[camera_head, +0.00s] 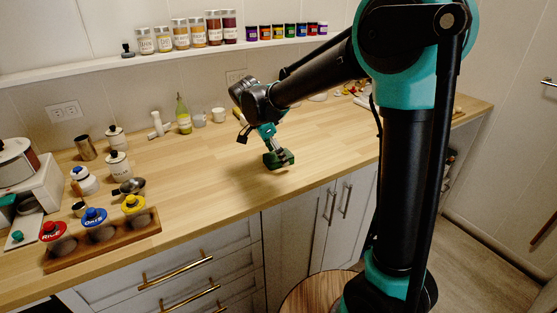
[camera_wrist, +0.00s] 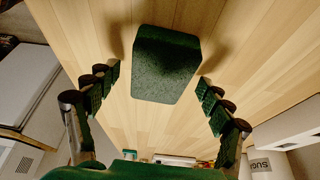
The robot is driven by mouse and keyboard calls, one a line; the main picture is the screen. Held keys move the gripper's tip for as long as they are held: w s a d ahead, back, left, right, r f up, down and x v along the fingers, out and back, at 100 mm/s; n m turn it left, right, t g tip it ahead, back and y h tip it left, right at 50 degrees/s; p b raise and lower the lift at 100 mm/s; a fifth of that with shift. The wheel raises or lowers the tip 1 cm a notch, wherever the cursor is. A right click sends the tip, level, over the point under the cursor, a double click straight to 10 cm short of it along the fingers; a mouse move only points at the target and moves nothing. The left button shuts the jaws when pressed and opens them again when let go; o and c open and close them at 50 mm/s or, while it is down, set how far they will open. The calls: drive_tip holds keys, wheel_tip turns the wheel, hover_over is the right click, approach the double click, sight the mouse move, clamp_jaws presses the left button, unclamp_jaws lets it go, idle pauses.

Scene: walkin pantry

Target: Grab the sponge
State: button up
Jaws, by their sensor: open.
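The sponge (camera_wrist: 165,65) is a dark green, speckled block. In the wrist view it lies on the light wooden counter, at the upper middle of the picture. My gripper (camera_wrist: 158,80) is open, with one finger on each side of the sponge's near part and a visible gap on both sides. The fingers do not appear to touch it. In the head view my gripper (camera_head: 279,154) reaches down to the sponge near the counter's front edge, and the fingers hide part of the sponge.
A wooden tray (camera_head: 150,224) with labelled lidded jars stands at the counter's left. A green bottle (camera_head: 183,115) and white cups (camera_head: 218,114) stand behind my gripper. A shelf of spice jars (camera_head: 197,30) runs along the wall. The counter around the sponge is clear.

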drive_tip(key=shift+c, duration=0.5)
drive_tip(key=c, duration=0.7)
